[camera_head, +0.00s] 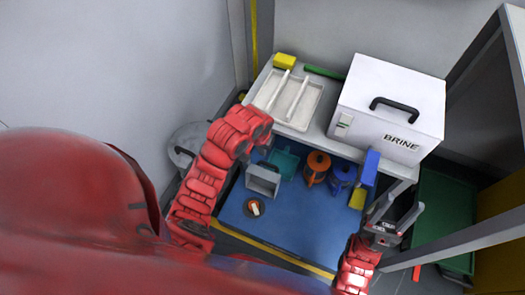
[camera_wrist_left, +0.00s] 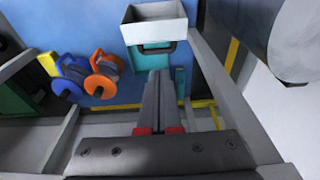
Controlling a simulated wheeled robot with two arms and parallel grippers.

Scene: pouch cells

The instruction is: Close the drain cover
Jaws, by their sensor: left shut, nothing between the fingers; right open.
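No part is clearly recognisable as the drain cover. A small dark round piece (camera_head: 249,212) with a pale block (camera_head: 255,208) on it lies on the blue surface (camera_head: 290,225); I cannot tell if it is the drain. A white box marked BRINE (camera_head: 372,103) with a black handle stands on the shelf at upper right. My left gripper, at the end of the red arm, is near the shelf's left front edge; its fingers (camera_wrist_left: 159,78) are shut and empty in the left wrist view, pointing toward a teal box (camera_wrist_left: 150,60). My right gripper (camera_head: 396,208) is open and empty at the right.
A pale tray (camera_head: 318,94) with white bars, a yellow sponge (camera_head: 284,61) and a green bar (camera_head: 322,72) are on the shelf. Below are a grey open box (camera_head: 262,182), an orange spool (camera_head: 318,162) and a blue spool (camera_head: 343,175).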

